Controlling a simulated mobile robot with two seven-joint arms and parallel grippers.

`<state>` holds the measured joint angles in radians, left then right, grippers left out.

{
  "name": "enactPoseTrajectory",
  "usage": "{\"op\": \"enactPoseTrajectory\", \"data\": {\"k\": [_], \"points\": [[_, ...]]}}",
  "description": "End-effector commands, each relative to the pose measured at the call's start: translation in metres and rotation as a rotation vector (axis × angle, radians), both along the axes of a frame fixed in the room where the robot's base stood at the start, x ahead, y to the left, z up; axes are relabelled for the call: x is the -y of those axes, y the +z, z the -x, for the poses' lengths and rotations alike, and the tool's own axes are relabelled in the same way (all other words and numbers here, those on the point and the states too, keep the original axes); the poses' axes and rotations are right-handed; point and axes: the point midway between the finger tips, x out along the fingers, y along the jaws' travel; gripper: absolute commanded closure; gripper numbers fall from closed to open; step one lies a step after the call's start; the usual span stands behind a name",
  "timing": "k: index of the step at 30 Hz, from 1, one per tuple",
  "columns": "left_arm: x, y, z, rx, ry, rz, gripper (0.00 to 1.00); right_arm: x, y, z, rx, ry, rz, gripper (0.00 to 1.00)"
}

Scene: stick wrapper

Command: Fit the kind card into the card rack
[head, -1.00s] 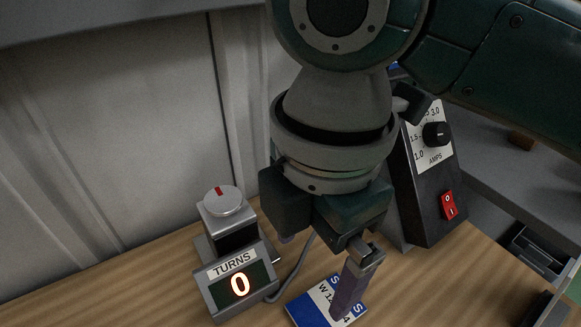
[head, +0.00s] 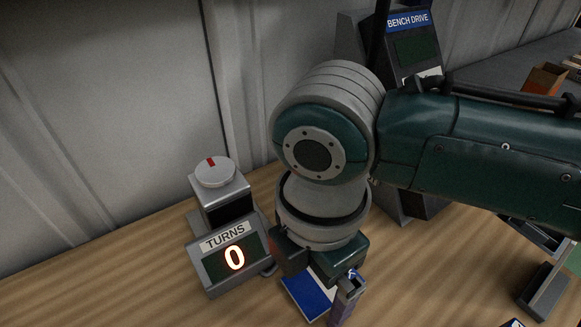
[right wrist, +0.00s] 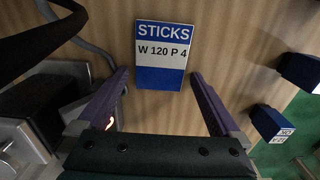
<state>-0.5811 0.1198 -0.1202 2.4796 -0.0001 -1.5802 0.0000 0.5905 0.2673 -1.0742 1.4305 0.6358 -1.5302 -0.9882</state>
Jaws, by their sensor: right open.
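The kind card (head: 306,297) is a flat blue and white card lying on the wooden bench top. In the right wrist view the card (right wrist: 160,76) reads "STICKS W 120 P 4". My right gripper (right wrist: 157,88) is open, and its purple fingers stand to either side of the card in that view, with nothing between them. In the head view the right gripper (head: 336,302) hangs over the card and hides part of it. I cannot tell how high the fingertips are above the card. I cannot make out the card rack for sure. My left gripper is not in view.
A "TURNS" counter (head: 229,262) showing 0, with a knob (head: 215,172) behind it, stands left of my gripper. A "BENCH DRIVE" box (head: 404,50) stands behind my right arm. Dark blocks (right wrist: 270,122) lie at the right. The front left bench is clear.

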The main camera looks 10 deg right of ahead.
Motion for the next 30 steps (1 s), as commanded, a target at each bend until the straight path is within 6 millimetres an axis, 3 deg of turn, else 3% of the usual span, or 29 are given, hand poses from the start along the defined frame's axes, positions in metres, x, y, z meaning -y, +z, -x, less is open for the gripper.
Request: {"op": "enactPoseTrajectory", "data": {"k": [10, 30], "points": [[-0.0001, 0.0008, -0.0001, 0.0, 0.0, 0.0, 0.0, 0.0004, -0.0018, 0.0001, -0.001, -0.001, 0.001, 0.0], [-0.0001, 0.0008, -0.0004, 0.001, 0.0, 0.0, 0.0, 0.0003, -0.0016, 0.0, -0.001, -0.001, 0.001, 0.75]]}}
